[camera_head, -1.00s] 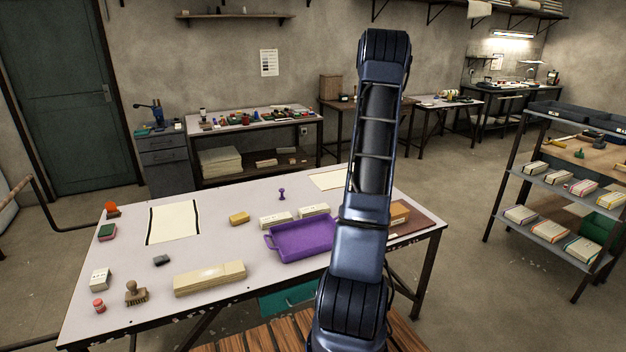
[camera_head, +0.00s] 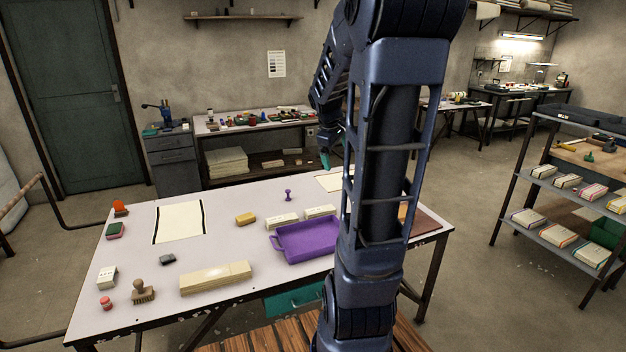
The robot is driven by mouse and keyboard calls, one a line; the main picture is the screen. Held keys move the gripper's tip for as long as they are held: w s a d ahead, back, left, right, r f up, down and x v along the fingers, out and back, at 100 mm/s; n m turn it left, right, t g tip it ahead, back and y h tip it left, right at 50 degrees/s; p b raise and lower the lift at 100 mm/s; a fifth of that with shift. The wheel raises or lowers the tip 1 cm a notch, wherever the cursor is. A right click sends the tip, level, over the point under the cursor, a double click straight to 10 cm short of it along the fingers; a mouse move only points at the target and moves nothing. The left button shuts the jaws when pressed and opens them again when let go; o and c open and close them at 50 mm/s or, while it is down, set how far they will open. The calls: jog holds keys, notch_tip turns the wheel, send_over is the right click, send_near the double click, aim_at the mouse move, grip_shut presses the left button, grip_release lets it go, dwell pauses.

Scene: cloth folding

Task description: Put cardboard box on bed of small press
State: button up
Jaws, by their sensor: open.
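A small blue press (camera_head: 164,112) stands on top of a grey drawer cabinet (camera_head: 169,158) at the back left; its bed is too small to make out clearly. A brown, cardboard-coloured box (camera_head: 404,211) sits at the right end of the front table, mostly hidden behind my arm. My gripper (camera_head: 327,160) hangs above the far edge of this table, left of the box and well apart from it. Its teal tips point down, are open and hold nothing that shows. My forearm covers part of it.
The front table (camera_head: 225,215) carries a purple tray (camera_head: 306,240), a long pale block (camera_head: 215,278), a yellow block (camera_head: 246,219), stamps and paper sheets. A cluttered bench (camera_head: 255,121) stands behind. A shelf rack (camera_head: 560,185) stands at the right.

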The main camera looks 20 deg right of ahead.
jog(key=s+a+r+m+t+y, duration=0.2)
jog(key=s+a+m, duration=0.4)
jog(key=s+a, duration=1)
jog(key=s+y, duration=0.1)
jog(key=s, duration=0.2)
jog(key=shift+s+a+y, duration=0.2)
jog(key=shift+s+y, duration=0.05)
jog(key=shift+y, duration=0.05)
